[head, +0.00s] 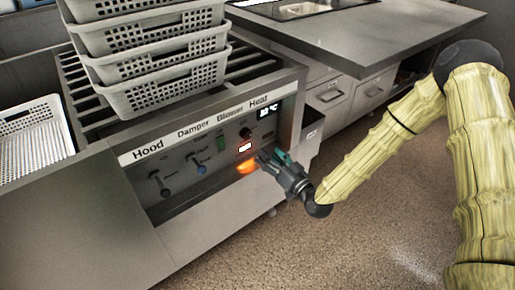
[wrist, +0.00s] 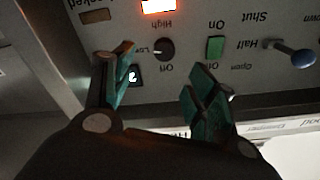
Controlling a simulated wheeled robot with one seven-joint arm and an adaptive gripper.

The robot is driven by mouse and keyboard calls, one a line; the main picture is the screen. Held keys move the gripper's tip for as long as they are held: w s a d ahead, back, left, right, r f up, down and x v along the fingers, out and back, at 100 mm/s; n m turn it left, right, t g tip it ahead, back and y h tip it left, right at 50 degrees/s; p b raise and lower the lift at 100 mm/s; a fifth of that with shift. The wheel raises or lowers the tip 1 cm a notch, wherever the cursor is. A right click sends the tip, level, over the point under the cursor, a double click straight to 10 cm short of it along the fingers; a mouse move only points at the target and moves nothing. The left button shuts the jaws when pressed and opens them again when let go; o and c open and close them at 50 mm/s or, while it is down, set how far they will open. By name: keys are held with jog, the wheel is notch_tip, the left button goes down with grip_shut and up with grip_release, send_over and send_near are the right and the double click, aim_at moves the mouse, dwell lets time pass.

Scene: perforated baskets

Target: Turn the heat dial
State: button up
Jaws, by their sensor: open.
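The heat dial (head: 246,133) is a small dark round knob under the Heat label on the slanted control panel (head: 180,185). In the wrist view the dial (wrist: 163,48) shows upside down, with Off, Low and High printed around it. My gripper (head: 269,158) is at the right part of the panel, below and right of the dial. In the wrist view my gripper (wrist: 158,75) is open, its two green-tipped fingers apart, with the dial showing in the space between them. Nothing is held. I cannot tell how far the fingertips are from the panel.
A green blower switch (wrist: 215,47) and a blue-tipped damper lever (head: 201,169) are beside the dial. A temperature display (head: 268,112) is above right. An orange glow (head: 247,167) shows below the dial. Stacked perforated baskets (head: 160,85) stand on the unit. Floor to the right is clear.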

aim_at(248, 136)
jog(key=w+a+n+b, duration=0.1)
jog(key=w+a+b, duration=0.1)
jog(key=w, duration=0.1)
jog(key=w+a+n+b, duration=0.2)
jog(key=w+a+r+n+b, duration=0.1)
jog(key=w+a+n+b, duration=0.1)
jog(key=w+a, duration=0.1)
jog(key=shift+w+r+g+b, duration=0.1)
jog(key=shift+w+g+b, duration=0.25)
jog(key=shift+g+b, duration=0.05)
dwell(0.4)
jog(key=c, duration=1)
